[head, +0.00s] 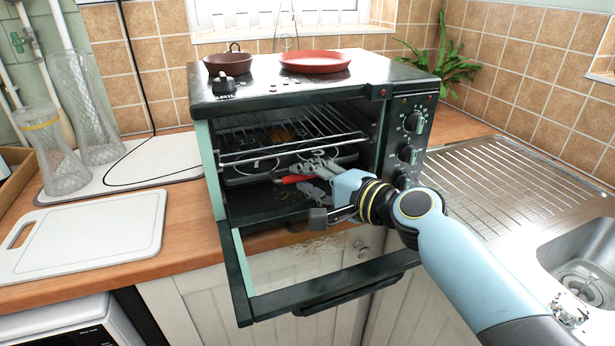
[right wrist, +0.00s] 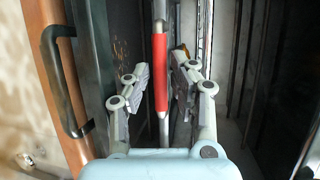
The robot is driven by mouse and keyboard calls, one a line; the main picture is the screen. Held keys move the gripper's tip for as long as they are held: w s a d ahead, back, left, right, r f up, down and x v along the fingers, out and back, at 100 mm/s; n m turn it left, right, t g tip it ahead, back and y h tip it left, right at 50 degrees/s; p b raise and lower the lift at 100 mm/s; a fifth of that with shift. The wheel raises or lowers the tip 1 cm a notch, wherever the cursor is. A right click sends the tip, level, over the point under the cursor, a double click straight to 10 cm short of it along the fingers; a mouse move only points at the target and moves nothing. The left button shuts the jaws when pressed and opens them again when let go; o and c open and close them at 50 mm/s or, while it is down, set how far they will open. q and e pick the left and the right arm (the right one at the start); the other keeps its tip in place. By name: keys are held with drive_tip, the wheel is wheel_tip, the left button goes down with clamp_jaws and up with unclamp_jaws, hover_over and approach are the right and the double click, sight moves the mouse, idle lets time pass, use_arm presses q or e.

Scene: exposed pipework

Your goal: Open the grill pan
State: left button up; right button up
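The mini oven (head: 300,85) stands on the counter with its glass door (head: 315,262) folded down. Inside are a wire rack (head: 275,136) and a dark grill pan (head: 240,180); the gripper and rack cover part of the pan. A red handle (head: 297,179) shows at the oven mouth. My right gripper (head: 316,180) is at the opening, above the lowered door. In the right wrist view, the red handle (right wrist: 160,75) runs between the two fingers of my gripper (right wrist: 162,88). The fingers are apart, with narrow gaps beside the handle. My left gripper is out of view.
A brown pan (head: 228,62) and a red plate (head: 315,61) sit on top of the oven. A white cutting board (head: 85,238) and wire-patterned glass vases (head: 95,110) are at left. The sink (head: 585,265) and drainer are at right.

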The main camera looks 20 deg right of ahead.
drive_tip(key=shift+w+f, duration=0.1)
drive_tip(key=shift+w, duration=0.05)
drive_tip(key=shift+c, duration=0.4)
clamp_jaws()
drive_tip(key=shift+s, duration=0.2)
